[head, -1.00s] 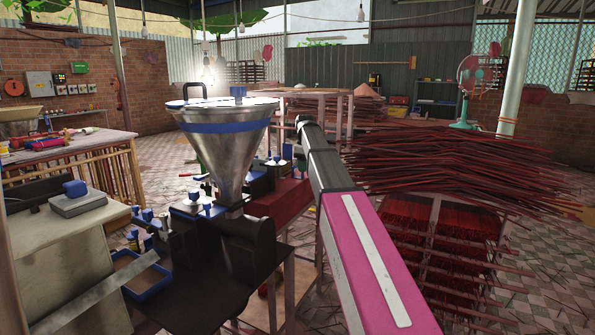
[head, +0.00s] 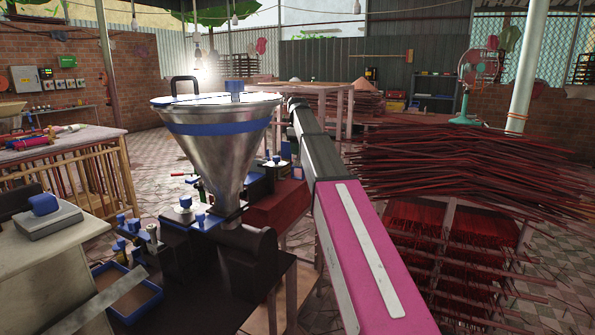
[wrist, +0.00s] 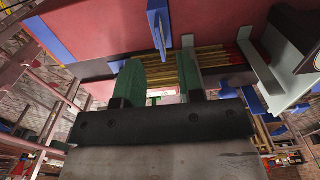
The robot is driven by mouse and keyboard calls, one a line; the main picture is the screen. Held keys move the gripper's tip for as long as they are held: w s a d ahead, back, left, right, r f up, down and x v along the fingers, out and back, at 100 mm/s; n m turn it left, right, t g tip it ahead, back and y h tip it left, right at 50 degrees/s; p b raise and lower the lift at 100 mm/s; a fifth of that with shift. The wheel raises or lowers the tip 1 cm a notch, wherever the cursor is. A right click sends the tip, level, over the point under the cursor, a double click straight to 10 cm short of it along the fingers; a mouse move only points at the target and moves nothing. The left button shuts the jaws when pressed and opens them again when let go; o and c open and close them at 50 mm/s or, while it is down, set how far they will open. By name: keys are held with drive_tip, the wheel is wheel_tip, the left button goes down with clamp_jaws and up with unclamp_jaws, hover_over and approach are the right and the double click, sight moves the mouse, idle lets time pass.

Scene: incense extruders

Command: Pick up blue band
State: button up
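A blue band (head: 215,128) runs around the upper part of the steel funnel (head: 222,155) in the head view. In the wrist view, a blue strip (wrist: 50,40) lies along a red panel and a blue upright piece (wrist: 158,28) stands beyond the fingers; I cannot tell whether either is the task's band. My gripper (wrist: 160,82) shows two green fingers set apart, with nothing seen held between them. In the head view my arm reaches forward to the right of the funnel, and its fingers are hidden.
The funnel stands on a dark machine table (head: 210,300). A grey scale (head: 45,222) sits at left, and a blue-rimmed tray (head: 133,303) lies near the front. Stacked red incense sticks (head: 450,170) fill the right side. Tiled floor shows between the left workbench (head: 65,145) and the machine.

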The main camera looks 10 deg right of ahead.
sight(298, 166)
drive_tip(key=shift+s+f, duration=0.1)
drive_tip(key=shift+f, duration=3.3)
drive_tip(key=c, duration=0.6)
